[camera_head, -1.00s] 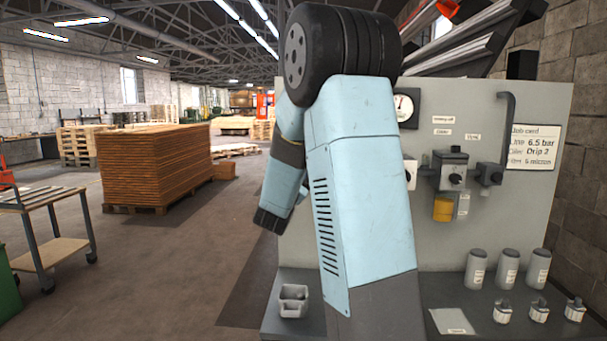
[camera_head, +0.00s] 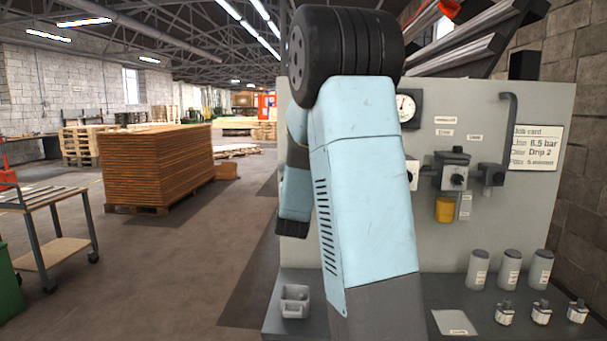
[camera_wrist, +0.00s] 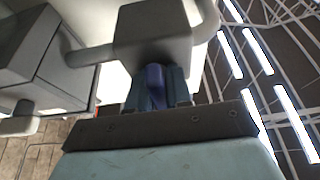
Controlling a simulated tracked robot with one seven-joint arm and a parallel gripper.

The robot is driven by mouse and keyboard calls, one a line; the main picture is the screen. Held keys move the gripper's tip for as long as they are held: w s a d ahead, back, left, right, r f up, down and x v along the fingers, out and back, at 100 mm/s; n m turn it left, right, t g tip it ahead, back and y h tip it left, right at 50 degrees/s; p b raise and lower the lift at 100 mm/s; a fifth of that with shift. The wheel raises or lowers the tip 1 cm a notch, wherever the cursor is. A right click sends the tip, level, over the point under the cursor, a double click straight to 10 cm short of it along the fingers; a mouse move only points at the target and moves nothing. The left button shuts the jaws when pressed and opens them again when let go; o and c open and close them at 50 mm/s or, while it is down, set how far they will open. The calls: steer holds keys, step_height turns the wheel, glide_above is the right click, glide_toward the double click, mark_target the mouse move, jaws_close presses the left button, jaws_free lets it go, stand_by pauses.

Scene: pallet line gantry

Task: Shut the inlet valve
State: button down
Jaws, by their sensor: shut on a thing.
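In the wrist view a grey valve block (camera_wrist: 152,32), seemingly the inlet valve, fills the upper middle, with a grey pipe running from its left side. A dark blue-purple handle (camera_wrist: 155,86) sticks out below it. My gripper (camera_wrist: 156,92) is shut on this handle, a finger on either side. The handle's exact angle is hard to tell. In the head view my arm hides the gripper and this valve. A pale fitting (camera_head: 411,174) shows just right of my arm on the grey panel (camera_head: 540,230).
A round gauge (camera_head: 407,107) sits beside my arm. To the right are a grey unit (camera_head: 452,171) with a yellow bowl (camera_head: 445,209) and a job card (camera_head: 536,147). Grey canisters (camera_head: 509,268) and small fittings (camera_head: 541,312) stand on the bench, with a grey holder (camera_head: 294,301) at left.

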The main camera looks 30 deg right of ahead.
steer(key=shift+d, duration=0.15)
steer(key=c, duration=1.1)
jaws_free()
